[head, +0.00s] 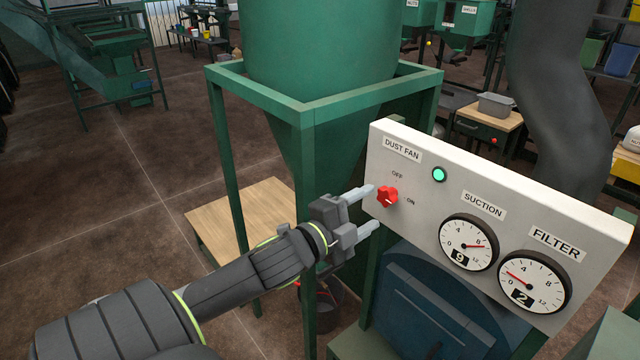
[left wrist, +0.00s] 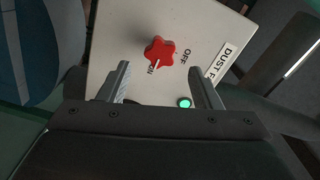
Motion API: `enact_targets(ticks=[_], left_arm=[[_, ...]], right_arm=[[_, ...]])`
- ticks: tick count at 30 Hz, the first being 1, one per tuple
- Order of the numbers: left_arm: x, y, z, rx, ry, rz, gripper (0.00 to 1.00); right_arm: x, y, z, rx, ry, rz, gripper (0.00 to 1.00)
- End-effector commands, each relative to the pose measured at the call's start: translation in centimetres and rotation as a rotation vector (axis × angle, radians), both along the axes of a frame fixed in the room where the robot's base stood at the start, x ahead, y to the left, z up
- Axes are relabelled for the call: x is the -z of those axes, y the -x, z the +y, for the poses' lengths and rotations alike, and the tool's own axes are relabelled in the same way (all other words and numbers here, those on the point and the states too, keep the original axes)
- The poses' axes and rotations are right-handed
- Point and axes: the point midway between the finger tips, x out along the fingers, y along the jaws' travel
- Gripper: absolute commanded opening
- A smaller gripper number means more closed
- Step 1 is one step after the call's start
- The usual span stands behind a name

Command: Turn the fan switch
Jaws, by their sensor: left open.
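The fan switch is a red star-shaped knob (head: 387,197) on the pale panel under the DUST FAN label. OFF is printed above it and ON to its lower right. It also shows in the left wrist view (left wrist: 159,52), where its white mark points toward ON. A green lamp (head: 439,174) glows to the right of the knob; it shows in the left wrist view too (left wrist: 184,102). My left gripper (head: 371,208) is open and empty in front of the panel, just left of the knob. In the left wrist view the knob lies ahead, between the finger lines, apart from both fingers.
The panel (head: 400,222) also carries a SUCTION gauge (head: 468,242) and a FILTER gauge (head: 534,282). A green hopper frame (head: 303,114) stands behind and left of the panel. A wooden platform (head: 215,222) is low on the left. Open floor lies at far left.

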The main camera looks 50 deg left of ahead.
Motion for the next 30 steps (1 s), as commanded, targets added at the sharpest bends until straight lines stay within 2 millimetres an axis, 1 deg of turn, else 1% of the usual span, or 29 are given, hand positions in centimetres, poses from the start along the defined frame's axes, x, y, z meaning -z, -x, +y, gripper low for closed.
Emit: enact_targets(ticks=[1,3,6,12,15,20,24,30], left_arm=[[0.1,1.1,0.0,0.003,-0.005,0.004,0.58],[0.1,2.2,0.2,0.0,-0.005,0.005,0.58],[0.1,3.8,0.2,0.004,-0.004,0.005,0.58],[-0.1,6.5,0.4,0.002,-0.002,0.004,0.58],[-0.4,7.6,0.6,-0.002,0.004,0.004,0.58],[-0.4,9.6,0.7,0.001,0.003,0.006,0.58],[-0.2,10.7,0.9,-0.002,0.001,0.001,0.58],[-0.1,11.8,0.9,0.001,0.0,0.0,0.58]], right_arm=[[0.2,0.0,0.0,0.0,0.0,0.0,0.0],[0.1,0.0,0.1,0.0,-0.001,0.0,0.0],[0.1,0.0,0.1,0.0,-0.001,0.0,0.0],[-0.7,0.0,0.1,0.001,-0.002,0.0,0.0],[-1.9,0.0,0.1,0.001,-0.002,0.0,0.0],[-3.4,0.0,0.1,0.001,-0.002,0.0,0.0],[-3.6,0.0,0.1,0.001,-0.002,0.0,0.0],[-4.0,0.0,0.1,0.001,-0.002,0.0,0.0]])
